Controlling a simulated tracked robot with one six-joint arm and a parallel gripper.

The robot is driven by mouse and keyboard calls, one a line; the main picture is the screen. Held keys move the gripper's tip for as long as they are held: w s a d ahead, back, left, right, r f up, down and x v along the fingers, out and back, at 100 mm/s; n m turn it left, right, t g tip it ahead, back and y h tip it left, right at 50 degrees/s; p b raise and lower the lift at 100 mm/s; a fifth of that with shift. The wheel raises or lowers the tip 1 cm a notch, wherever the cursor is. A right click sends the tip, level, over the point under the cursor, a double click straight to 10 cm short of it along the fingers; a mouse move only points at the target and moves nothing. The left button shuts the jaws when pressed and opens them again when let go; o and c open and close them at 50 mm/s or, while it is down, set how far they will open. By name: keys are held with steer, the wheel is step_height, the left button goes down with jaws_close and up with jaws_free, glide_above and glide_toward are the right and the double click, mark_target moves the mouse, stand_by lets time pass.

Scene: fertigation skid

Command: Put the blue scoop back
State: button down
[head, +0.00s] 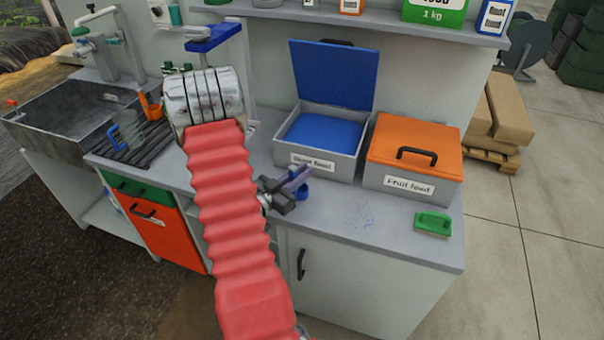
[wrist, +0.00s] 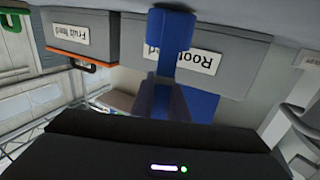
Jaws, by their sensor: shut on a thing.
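The blue scoop (head: 301,191) is in my gripper (head: 287,190), above the counter in front of the open box. In the wrist view the blue scoop (wrist: 172,60) stands out from the jaws, and its lower part is hidden between them. The Root feed box (head: 318,165) is grey, with its blue lid (head: 332,75) raised and blue feed (head: 322,131) inside. The Root feed box also shows in the wrist view (wrist: 225,75). My gripper is shut on the scoop, apart from the box.
The Fruit feed box (head: 410,187) stands to the right, its orange lid (head: 415,142) shut. A green brush (head: 433,223) and blue specks (head: 360,215) are on the counter. An orange scoop (head: 152,106) is near the rack (head: 140,145) at left. A shelf (head: 370,20) runs above.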

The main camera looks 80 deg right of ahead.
steer(key=shift+f, duration=0.2)
steer(key=c, duration=1.7)
jaws_free()
steer(key=shift+c, duration=0.2)
steer(key=shift+a+r, duration=0.1)
steer(key=shift+r, duration=0.05)
steer(key=shift+v, duration=5.95)
